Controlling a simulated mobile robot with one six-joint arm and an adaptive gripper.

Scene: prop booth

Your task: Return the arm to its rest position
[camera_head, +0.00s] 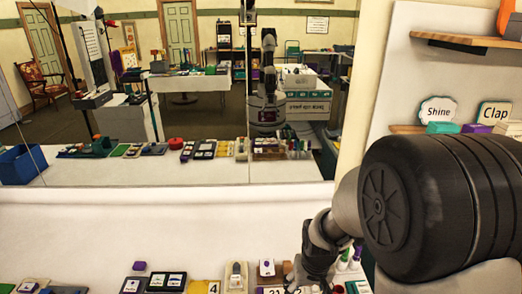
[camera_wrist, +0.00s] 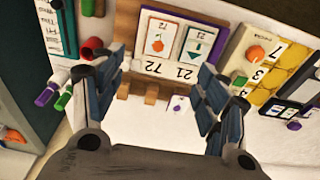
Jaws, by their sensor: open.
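My gripper (camera_wrist: 162,76) is open in the wrist view, its two blue-grey fingers spread wide with nothing held between them. In the head view my gripper (camera_head: 312,270) points down over the right part of the white table (camera_head: 190,222), and its fingertips are partly cut off by the lower edge. A white strip with the numbers 21 and 72 (camera_wrist: 170,69) shows beyond and between the fingers. I cannot tell how high the fingertips are above it.
A wooden board with two picture cards (camera_wrist: 178,40), yellow number cards (camera_wrist: 262,65) and several markers (camera_wrist: 48,95) lie around the fingers. Wall shelves (camera_head: 465,41) stand at the right beside my arm. A mirror (camera_head: 210,110) backs the table. The table's middle is clear.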

